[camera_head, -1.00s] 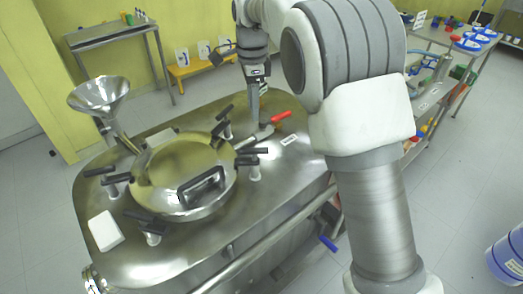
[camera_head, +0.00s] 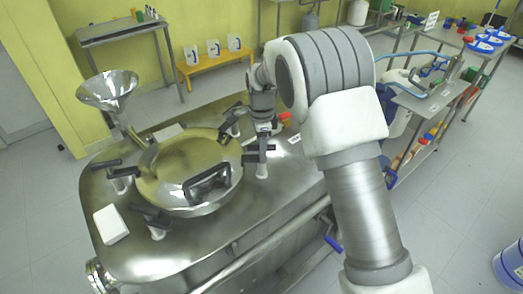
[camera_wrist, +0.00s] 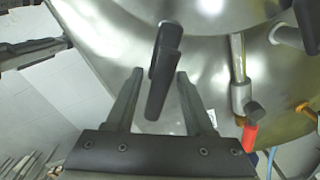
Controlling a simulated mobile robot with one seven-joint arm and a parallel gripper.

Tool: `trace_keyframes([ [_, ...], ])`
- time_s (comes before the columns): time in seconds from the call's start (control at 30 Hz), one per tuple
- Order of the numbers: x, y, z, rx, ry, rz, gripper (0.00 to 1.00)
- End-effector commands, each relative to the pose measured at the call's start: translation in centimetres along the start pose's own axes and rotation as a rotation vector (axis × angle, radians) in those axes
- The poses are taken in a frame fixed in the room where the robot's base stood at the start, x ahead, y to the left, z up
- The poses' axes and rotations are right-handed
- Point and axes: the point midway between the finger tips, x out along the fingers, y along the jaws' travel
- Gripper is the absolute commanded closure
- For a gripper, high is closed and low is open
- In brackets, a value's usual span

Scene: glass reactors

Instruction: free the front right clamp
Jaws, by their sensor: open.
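A round metal lid (camera_head: 165,172) with a black grab handle sits on the steel reactor top, with several black-handled clamps around its edge. The front right clamp (camera_head: 259,156) stands on a pale post at the lid's right side. My gripper (camera_head: 263,132) points down just beyond this clamp and partly overlaps it in the head view. In the wrist view my gripper (camera_wrist: 155,85) is open, with a black clamp handle (camera_wrist: 163,72) showing between its fingers. I cannot tell whether the fingers touch it.
A red-handled valve (camera_wrist: 250,130) is close to the right of the fingers in the wrist view. Another black clamp (camera_head: 232,122) stands at the back right of the lid. A metal funnel (camera_head: 108,90) rises at the back left.

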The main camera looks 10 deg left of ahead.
Motion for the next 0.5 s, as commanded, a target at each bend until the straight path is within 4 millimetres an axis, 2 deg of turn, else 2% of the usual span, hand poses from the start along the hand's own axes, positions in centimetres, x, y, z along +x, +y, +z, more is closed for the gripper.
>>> trace_keyframes([
  [0.33,0.43,0.02,-0.02,0.000,0.000,0.000,0.47],
  [0.5,0.42,0.01,-0.02,0.000,0.000,0.000,0.77],
])
